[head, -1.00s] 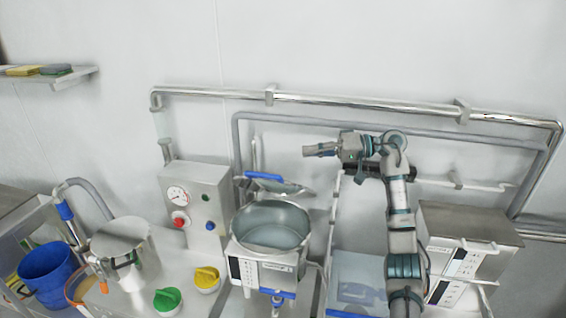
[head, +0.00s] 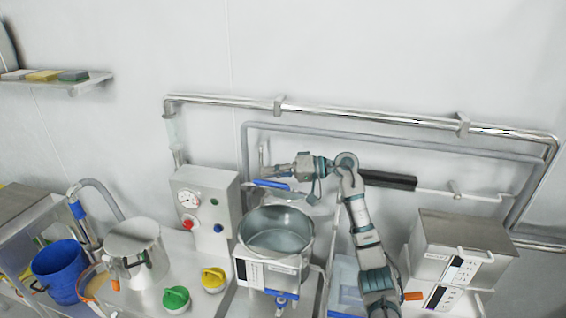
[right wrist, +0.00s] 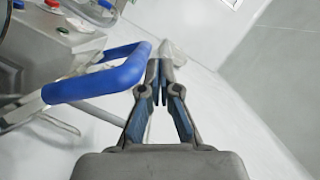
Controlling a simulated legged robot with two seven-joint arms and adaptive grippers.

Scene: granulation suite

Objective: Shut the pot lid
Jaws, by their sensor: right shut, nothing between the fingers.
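The open steel pot (head: 277,240) stands on a white unit with a control panel in the middle of the head view. Its lid (head: 296,197) is raised and tilted up behind the pot, partly hidden by my right arm. The lid's blue handle (head: 270,184) shows at its left; a blue handle also shows large in the right wrist view (right wrist: 105,77). My right gripper (head: 268,171) is shut and empty, just above and behind the blue handle in the head view. In the wrist view its fingertips (right wrist: 160,62) are close to the handle's right end; I cannot tell if they touch.
A grey control box (head: 206,208) with a gauge and buttons stands left of the pot. A steel vessel (head: 137,253) and blue bucket (head: 60,270) are at left. Wall pipes (head: 370,121) run behind my arm.

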